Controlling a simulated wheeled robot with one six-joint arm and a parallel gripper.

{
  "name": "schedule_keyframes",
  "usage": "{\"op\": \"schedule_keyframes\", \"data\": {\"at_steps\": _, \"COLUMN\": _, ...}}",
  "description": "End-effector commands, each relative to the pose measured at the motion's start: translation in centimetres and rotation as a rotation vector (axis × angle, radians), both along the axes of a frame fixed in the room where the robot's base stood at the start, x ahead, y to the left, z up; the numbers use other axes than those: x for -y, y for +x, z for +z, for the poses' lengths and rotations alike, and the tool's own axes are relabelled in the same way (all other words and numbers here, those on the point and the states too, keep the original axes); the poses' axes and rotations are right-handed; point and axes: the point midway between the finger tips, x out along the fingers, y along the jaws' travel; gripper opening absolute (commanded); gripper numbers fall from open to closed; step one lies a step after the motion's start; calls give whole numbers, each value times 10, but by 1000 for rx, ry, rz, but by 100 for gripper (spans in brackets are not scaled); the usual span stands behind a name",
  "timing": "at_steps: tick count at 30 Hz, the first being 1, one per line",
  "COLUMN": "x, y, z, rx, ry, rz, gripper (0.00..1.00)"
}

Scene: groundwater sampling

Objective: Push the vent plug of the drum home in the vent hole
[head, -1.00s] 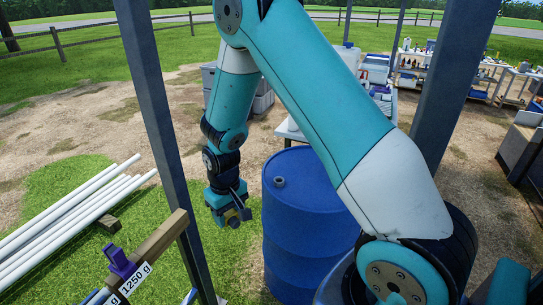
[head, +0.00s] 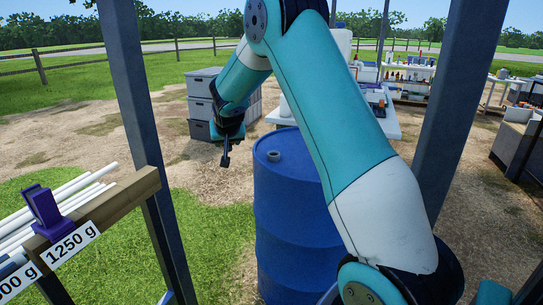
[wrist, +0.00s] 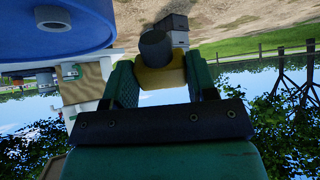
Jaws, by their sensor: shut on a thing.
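The blue drum (head: 296,225) stands upright on the ground right of my gripper in the head view. Its vent hole (head: 273,156), a small raised ring, shows on the near left of the lid; it also shows in the wrist view (wrist: 53,19). My gripper (wrist: 155,80) has its green fingers shut on the vent plug, a dark grey cylinder (wrist: 156,47) with a yellow body. The plug is apart from the drum. In the head view my gripper (head: 226,160) hangs left of the drum, at about lid level in the picture; the plug is too small to make out there.
Grey posts (head: 147,130) rise at left and right. A wooden rail with a purple holder (head: 47,212) and weight labels is at left, near white pipes. Grey crates (head: 203,100) and a white table (head: 375,122) stand behind the drum. Grass left of the drum is clear.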

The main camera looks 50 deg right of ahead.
Motion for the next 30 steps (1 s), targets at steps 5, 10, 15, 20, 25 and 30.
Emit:
{"op": "schedule_keyframes", "data": {"at_steps": 5, "x": 41, "y": 12, "z": -22, "rx": 180, "ry": -133, "rz": -151, "gripper": 30}}
{"op": "schedule_keyframes", "data": {"at_steps": 10, "x": 78, "y": 13, "z": -21, "rx": 319, "ry": -271, "rz": -289, "gripper": 30}}
{"op": "schedule_keyframes", "data": {"at_steps": 15, "x": 113, "y": 1, "z": -19, "rx": 419, "ry": -408, "rz": -415, "gripper": 30}}
{"op": "schedule_keyframes", "data": {"at_steps": 20, "x": 138, "y": -15, "z": -13, "rx": 479, "ry": -515, "rz": -507, "gripper": 30}}
{"op": "schedule_keyframes", "data": {"at_steps": 25, "x": 153, "y": -31, "z": -6, "rx": 507, "ry": -585, "rz": -567, "gripper": 30}}
{"op": "schedule_keyframes", "data": {"at_steps": 30, "x": 158, "y": -38, "z": 1, "rx": 513, "ry": -612, "rz": -588, "gripper": 30}}
